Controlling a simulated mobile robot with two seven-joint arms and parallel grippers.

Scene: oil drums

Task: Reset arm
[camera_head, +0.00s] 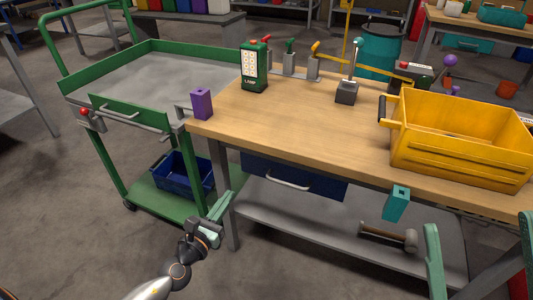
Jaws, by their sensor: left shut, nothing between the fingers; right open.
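My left gripper (222,207) has teal fingers, which are closed together with nothing between them. It is low at the left, in front of the table's left leg and beside the green cart. My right gripper (480,238) is at the lower right, with two teal fingers spread wide apart and nothing between them. It is in front of the table's front edge, below the yellow crate in the picture. Most of the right arm is out of view.
The wooden workbench (300,123) carries a yellow crate (455,150), a lamp (254,68), a purple block (202,104) and a lever device (347,90). A teal block (397,203) shows before its front edge. A hammer (390,237) lies on the lower shelf. A green cart (130,108) stands left.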

